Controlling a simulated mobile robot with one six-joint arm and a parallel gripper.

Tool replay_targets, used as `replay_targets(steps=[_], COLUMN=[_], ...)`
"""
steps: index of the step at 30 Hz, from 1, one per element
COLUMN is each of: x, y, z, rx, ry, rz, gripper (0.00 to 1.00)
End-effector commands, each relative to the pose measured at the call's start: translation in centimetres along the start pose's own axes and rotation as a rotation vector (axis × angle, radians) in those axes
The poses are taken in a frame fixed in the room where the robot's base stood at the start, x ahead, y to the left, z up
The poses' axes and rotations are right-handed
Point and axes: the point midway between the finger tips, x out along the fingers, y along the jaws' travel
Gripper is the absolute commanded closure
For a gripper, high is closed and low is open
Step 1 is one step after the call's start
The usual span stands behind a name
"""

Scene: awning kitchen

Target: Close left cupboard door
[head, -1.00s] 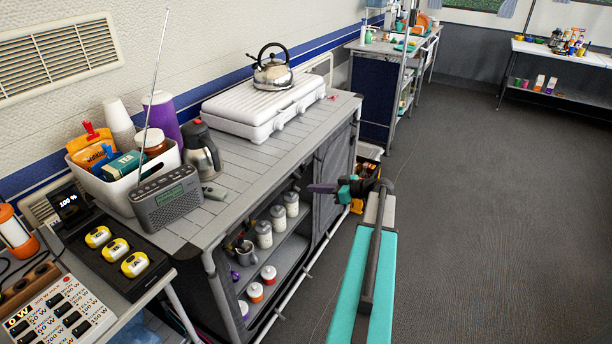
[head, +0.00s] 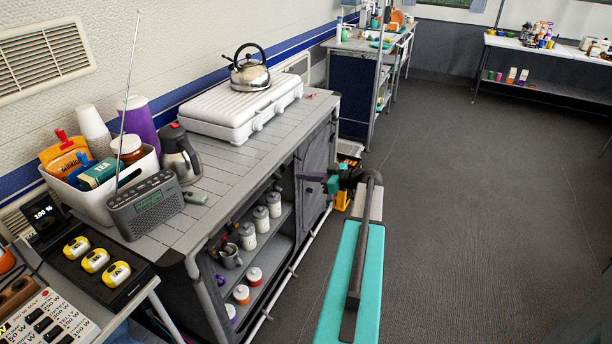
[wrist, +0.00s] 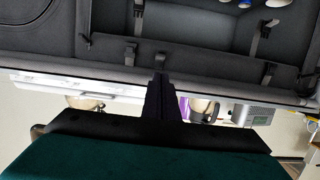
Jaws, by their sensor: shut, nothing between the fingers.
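The grey cupboard (head: 190,262) stands along the wall under a slatted top. The right door (head: 313,160) looks shut. I cannot make out the left door clearly; in the wrist view, upside down, dark fabric with straps and buckles (wrist: 262,40) lies along the cupboard front. My gripper (head: 312,177) is shut and empty, in front of the cupboard near the right door. Its dark fingers also show in the wrist view (wrist: 160,95). Contact is unclear.
On the cupboard top stand a radio (head: 146,205), a white bin (head: 100,190), a flask (head: 178,155), a white stove (head: 240,108) and a kettle (head: 250,68). A side table (head: 115,290) stands at front left. The floor (head: 470,220) to the right is clear.

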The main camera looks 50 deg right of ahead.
Motion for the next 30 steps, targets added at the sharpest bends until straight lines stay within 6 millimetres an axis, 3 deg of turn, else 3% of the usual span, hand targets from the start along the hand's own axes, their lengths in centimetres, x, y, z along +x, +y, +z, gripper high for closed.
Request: replay_targets(steps=[15, 30], x=[6.8, 8.0], y=[0.0, 0.0], z=[-0.1, 0.0], rx=[0.000, 0.000], ry=[-0.001, 0.000], rz=[-0.001, 0.000], gripper=[1.00, 1.00])
